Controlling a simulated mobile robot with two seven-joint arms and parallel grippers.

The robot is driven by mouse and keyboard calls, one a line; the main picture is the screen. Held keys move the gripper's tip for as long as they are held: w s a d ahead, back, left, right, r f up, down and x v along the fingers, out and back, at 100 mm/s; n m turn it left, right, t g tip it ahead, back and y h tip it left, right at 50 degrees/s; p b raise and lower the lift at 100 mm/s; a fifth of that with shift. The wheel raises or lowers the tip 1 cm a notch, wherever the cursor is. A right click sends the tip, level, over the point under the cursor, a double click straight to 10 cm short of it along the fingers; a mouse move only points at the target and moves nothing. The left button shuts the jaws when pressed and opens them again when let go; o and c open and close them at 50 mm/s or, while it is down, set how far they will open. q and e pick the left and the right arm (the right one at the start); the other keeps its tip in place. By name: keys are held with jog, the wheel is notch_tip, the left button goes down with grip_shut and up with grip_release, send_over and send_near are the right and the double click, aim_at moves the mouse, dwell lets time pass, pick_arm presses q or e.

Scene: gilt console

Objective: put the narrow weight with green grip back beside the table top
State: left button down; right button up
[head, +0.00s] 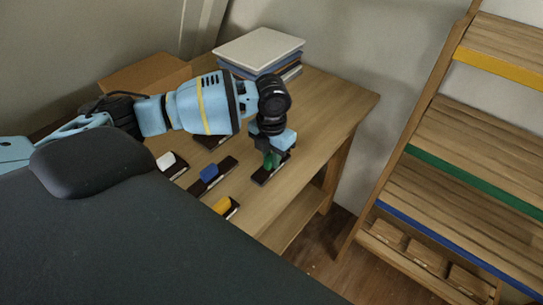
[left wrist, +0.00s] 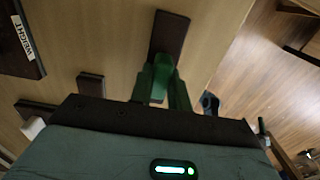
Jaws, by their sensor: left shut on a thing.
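The narrow weight with green grip (head: 262,177) has a dark, slim base and stands over the right part of the wooden table top (head: 330,100), near its right edge. My left gripper (head: 272,153) points down and is shut on the green grip. In the left wrist view the dark base of the weight (left wrist: 172,35) sticks out beyond the grip, over the table top (left wrist: 110,35) near its edge. I cannot tell whether the base touches the wood. My right gripper is not in view.
Weights with white (head: 166,160), blue (head: 209,172) and yellow (head: 222,206) grips lie left of the held one. A book stack (head: 258,48) and a cardboard box (head: 145,75) stand at the back. A ladder shelf (head: 455,150) stands right, beyond a gap.

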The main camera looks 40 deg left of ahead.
pick_arm(q)
jog(key=shift+f, duration=0.15)
jog(key=c, duration=1.8)
grip_release()
jog(key=shift+f, duration=0.15)
jog(key=o, duration=0.5)
notch_tip(320, 180, up, 12)
jog(key=shift+r+p, duration=0.2)
jog(key=shift+p, duration=0.1)
